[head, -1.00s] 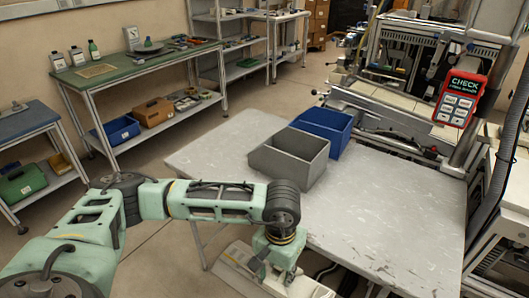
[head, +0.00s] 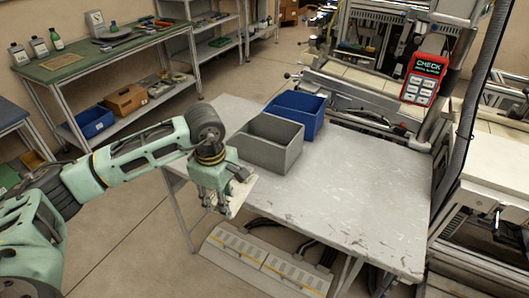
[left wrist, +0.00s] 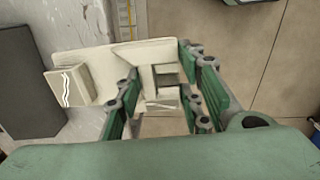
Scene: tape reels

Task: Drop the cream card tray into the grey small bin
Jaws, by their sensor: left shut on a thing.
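The cream card tray (left wrist: 95,68) is in my left gripper (left wrist: 165,100), between its green fingers in the left wrist view. In the head view the left gripper (head: 220,205) hangs at the near left edge of the table, and the cream tray (head: 241,193) shows partly beside its fingers. The grey small bin (head: 268,145) stands on the table just beyond and to the right of the gripper. Its open top faces up. In the left wrist view a dark grey wall (left wrist: 28,80) shows at the left. My right gripper is not in view.
A blue bin (head: 298,112) stands right behind the grey bin. The table (head: 350,190) is clear to the right. A red handheld device (head: 424,78) is at the machine beyond. A bench (head: 100,60) with bottles stands at the back left.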

